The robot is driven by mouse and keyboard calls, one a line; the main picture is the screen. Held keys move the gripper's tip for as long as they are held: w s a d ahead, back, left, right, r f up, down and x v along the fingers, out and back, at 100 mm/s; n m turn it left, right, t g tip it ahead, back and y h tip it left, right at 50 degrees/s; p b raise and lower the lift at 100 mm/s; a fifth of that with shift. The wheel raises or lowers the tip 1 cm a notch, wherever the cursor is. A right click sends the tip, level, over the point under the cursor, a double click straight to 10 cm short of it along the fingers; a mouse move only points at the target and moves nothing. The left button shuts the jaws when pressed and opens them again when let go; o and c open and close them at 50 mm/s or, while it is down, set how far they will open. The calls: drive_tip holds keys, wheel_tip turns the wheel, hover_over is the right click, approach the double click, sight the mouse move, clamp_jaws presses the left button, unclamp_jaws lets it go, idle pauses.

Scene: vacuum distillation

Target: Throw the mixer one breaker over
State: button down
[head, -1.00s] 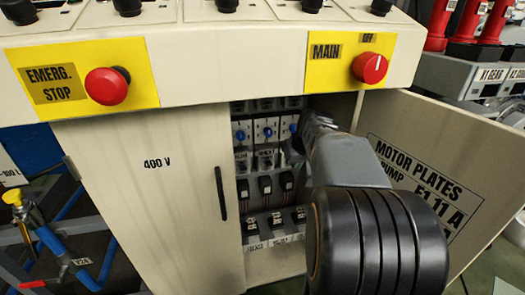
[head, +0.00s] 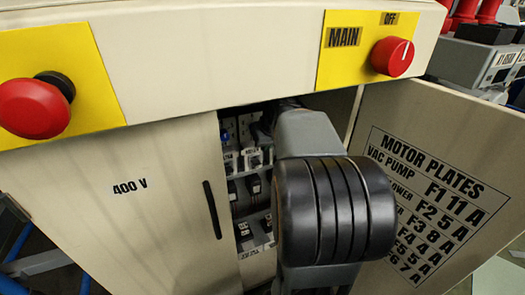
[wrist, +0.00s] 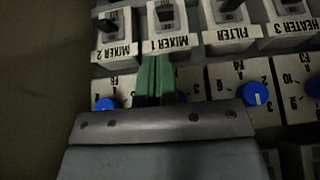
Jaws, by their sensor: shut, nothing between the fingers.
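The mixer 1 breaker (wrist: 166,20) shows at the top of the wrist view, upside down, with a black lever on a pale body and its label at the lower edge. My gripper (wrist: 154,58) has its green fingers shut and empty. The fingertips lie just beside the label's lower left part; I cannot tell whether they touch it. In the head view my arm reaches into the open cabinet, hiding the gripper and most breakers.
The mixer 2 breaker (wrist: 112,40) is to the left, the filter breaker (wrist: 229,30) to the right. Blue knobs (wrist: 255,93) sit close below. The open cabinet door (head: 445,180) flanks my arm on the right; the closed door (head: 130,215) is on the left.

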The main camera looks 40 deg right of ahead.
sight(260, 164)
drive_tip(key=b+x, duration=0.3)
drive_tip(key=x, duration=0.6)
drive_tip(key=shift+w, duration=0.1)
drive_tip(key=shift+s+a+f, duration=0.15)
drive_tip(key=shift+s+f, duration=0.25)
drive_tip(key=shift+f, duration=0.15)
idle(0.8)
drive_tip(key=shift+s+f, duration=0.1)
drive_tip(key=shift+f, duration=0.05)
drive_tip(key=shift+s+a+f+b, duration=0.1)
drive_tip(key=shift+s+f+b, duration=0.15)
drive_tip(key=shift+f, duration=0.3)
drive_tip(key=shift+s+a+f+b, duration=0.1)
drive_tip(key=shift+s+f+b, duration=0.1)
drive_tip(key=shift+f, duration=0.4)
drive_tip(key=shift+r, duration=0.2)
drive_tip(key=shift+r+p, duration=0.65)
drive_tip(key=shift+p, duration=0.05)
